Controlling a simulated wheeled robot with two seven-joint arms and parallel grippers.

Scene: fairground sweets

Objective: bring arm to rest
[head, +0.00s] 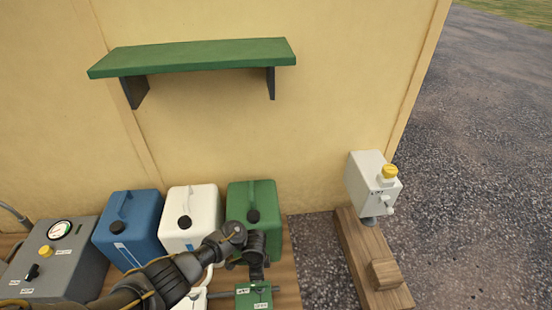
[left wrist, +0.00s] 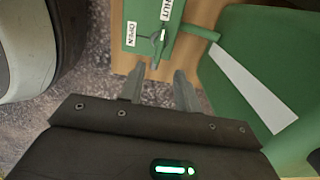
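My left arm comes in from the lower left of the head view. Its left gripper (head: 257,271) points down by the front of the green canister (head: 262,200), over a small green valve box (head: 252,299). In the left wrist view, the two fingers (left wrist: 159,72) are apart with nothing between them. The green valve box (left wrist: 140,48) lies just beyond the tips, with labels reading OPEN and, partly cut off, what looks like SHUT. A small pale lever (left wrist: 158,48) on it is close to the fingertips; I cannot tell if they touch. My right gripper is not in view.
A white canister (head: 185,204) and a blue canister (head: 126,225) stand left of the green one. A grey gauge box (head: 62,275) is at far left. A grey box with a yellow knob (head: 368,184) stands on a timber beam (head: 357,250) at right. A green shelf (head: 195,56) above is empty.

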